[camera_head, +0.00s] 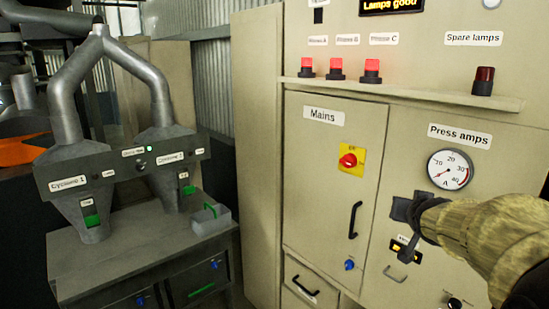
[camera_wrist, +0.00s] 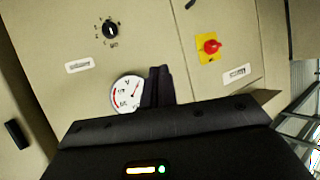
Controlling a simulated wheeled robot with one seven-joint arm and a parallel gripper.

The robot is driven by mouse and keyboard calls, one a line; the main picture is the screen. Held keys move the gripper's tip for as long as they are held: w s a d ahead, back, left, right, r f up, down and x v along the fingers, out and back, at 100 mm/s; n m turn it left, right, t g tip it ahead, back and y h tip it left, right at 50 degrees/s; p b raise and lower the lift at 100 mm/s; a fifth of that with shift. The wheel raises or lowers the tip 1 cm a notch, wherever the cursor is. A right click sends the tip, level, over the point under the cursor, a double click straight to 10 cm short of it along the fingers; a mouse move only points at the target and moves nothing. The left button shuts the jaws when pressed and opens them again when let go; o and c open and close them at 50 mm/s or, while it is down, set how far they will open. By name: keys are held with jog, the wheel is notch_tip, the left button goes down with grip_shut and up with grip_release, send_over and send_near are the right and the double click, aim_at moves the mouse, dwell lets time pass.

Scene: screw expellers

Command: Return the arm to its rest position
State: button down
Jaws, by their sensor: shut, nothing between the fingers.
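My gripper (camera_head: 402,209) is on the right of the head view, at the end of my arm, which reaches in from the right edge. It is in front of the beige cabinet, a little below the press amps gauge (camera_head: 450,169). In the wrist view the dark fingers (camera_wrist: 158,86) are together and hold nothing. They overlap the right edge of the gauge dial (camera_wrist: 126,93) in that view. The gap between the fingers and the panel is hard to judge.
The cabinet has a Mains door (camera_head: 323,184) with a red and yellow switch (camera_head: 350,160) and a black handle (camera_head: 353,220). Red lamps (camera_head: 371,70) stand above a ledge. A cyclone unit (camera_head: 125,165) with grey pipes stands at the left. Floor space is mostly hidden.

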jog(key=s+a+f+n+g+y, duration=0.1)
jog(key=s+a+f+g, duration=0.2)
jog(key=f, duration=0.6)
jog(key=s+a+f+n+g+y+b, duration=0.1)
jog(key=s+a+f+n+g, duration=0.1)
jog(key=s+a+f, duration=0.6)
jog(key=s+a+f+n+g+y+b, duration=0.1)
jog(key=s+a+f+g, duration=0.3)
jog(key=s+f, duration=0.5)
jog(key=shift+s+a+f+g+y, duration=0.2)
jog(key=shift+a+f+g+y, duration=0.25)
jog(key=shift+a, duration=0.2)
jog(key=shift+w, duration=0.1)
